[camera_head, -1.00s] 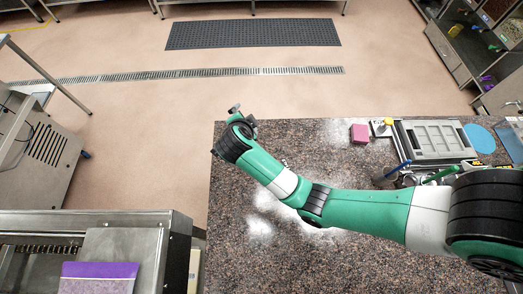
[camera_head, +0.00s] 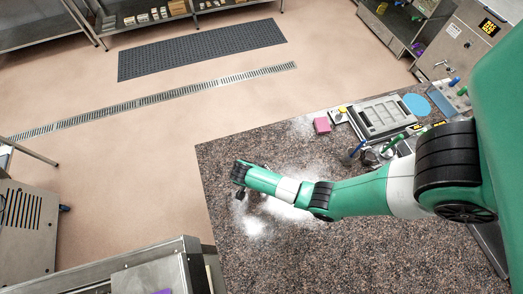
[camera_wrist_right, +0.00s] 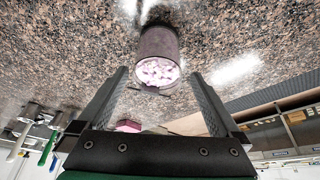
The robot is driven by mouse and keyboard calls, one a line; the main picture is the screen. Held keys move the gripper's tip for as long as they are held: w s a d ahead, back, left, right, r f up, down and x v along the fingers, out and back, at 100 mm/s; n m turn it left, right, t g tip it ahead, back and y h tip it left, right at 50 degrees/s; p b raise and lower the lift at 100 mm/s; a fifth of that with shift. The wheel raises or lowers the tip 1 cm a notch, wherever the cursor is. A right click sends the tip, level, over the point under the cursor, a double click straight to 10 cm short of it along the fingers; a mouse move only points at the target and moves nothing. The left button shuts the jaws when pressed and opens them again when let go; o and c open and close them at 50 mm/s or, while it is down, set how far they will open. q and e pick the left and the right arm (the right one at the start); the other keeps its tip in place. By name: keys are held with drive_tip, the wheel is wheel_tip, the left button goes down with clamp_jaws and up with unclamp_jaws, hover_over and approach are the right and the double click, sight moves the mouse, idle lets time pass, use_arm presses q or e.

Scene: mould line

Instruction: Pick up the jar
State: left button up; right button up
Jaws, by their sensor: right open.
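In the right wrist view the jar (camera_wrist_right: 158,50) is a clear-looking container with pale pink and white pieces inside. It stands on the speckled stone counter (camera_wrist_right: 60,50). My right gripper (camera_wrist_right: 157,76) is open, with one finger to each side of the jar in the picture. I see no contact between fingers and jar. In the head view my right gripper (camera_head: 240,180) is over the counter's left part, and I cannot make out the jar there. My left gripper is in no view.
A pink block (camera_head: 322,125) lies near the counter's back edge. A grey tray-like fixture (camera_head: 383,117), a blue disc (camera_head: 417,104) and coloured-handled tools (camera_head: 393,143) are on the right. White powder patches (camera_head: 290,208) mark the counter. Its left part is mostly clear.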

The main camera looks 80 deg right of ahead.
drive_tip(key=x, duration=0.1)
drive_tip(key=b+x, duration=0.1)
drive_tip(key=x, duration=0.3)
drive_tip(key=shift+s+a+f+b, duration=0.1)
drive_tip(key=shift+a+f+b, duration=0.2)
drive_tip(key=shift+b, duration=0.1)
drive_tip(key=shift+r, duration=0.15)
clamp_jaws()
drive_tip(key=shift+r+p, duration=0.3)
drive_tip(key=shift+r, duration=0.2)
wheel_tip(320, 180, up, 3)
drive_tip(key=shift+s+r+p, duration=0.1)
drive_tip(key=shift+s+p, duration=0.05)
drive_tip(key=shift+p, duration=0.75)
drive_tip(key=s+a+r+p, duration=0.4)
drive_tip(key=s+r, duration=0.4)
drive_tip(key=s, duration=0.5)
drive_tip(key=shift+a+r, duration=0.25)
drive_tip(key=shift+r, duration=0.15)
